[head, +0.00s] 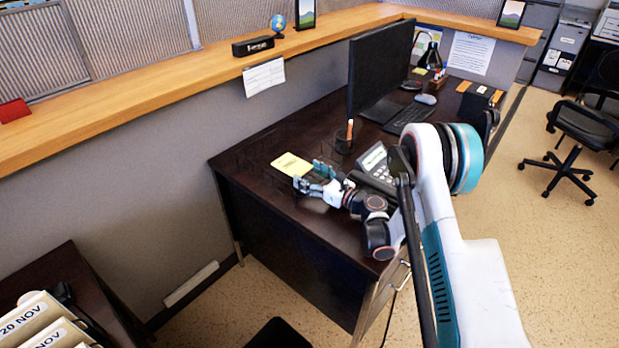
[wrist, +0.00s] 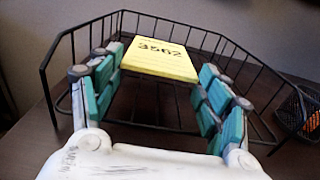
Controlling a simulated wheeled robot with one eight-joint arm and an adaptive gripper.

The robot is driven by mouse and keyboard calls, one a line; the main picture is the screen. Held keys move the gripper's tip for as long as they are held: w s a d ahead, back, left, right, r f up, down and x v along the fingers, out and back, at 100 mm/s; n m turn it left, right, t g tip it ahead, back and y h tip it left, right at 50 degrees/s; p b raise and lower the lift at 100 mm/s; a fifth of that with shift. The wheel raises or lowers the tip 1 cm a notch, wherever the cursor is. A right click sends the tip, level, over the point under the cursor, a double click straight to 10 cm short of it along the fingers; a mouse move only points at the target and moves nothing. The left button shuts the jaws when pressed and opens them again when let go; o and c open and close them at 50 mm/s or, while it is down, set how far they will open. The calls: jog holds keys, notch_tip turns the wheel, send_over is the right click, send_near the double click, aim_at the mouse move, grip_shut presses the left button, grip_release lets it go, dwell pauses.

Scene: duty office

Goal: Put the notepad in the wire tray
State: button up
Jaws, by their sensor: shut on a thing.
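The notepad is a yellow pad marked 3562 (wrist: 158,60); it also shows in the head view (head: 291,164) near the desk's left end. My gripper (wrist: 160,78) has its teal fingers along the pad's two sides and is shut on it; it also shows in the head view (head: 310,174). The black wire tray (wrist: 58,53) surrounds the pad in the wrist view, with its wire walls behind and to both sides. The pad is within the tray's outline. I cannot tell whether it touches the tray floor. In the head view the tray hardly shows against the dark desk.
A mesh pen cup (wrist: 297,110) stands just right of the tray; it also shows in the head view (head: 344,142). A desk phone (head: 373,165) is close to my wrist. The monitor (head: 381,68) and keyboard (head: 408,114) are farther back. A grey partition borders the desk's left side.

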jog(key=shift+f, duration=0.4)
jog(key=shift+f, duration=0.15)
jog(key=o, duration=1)
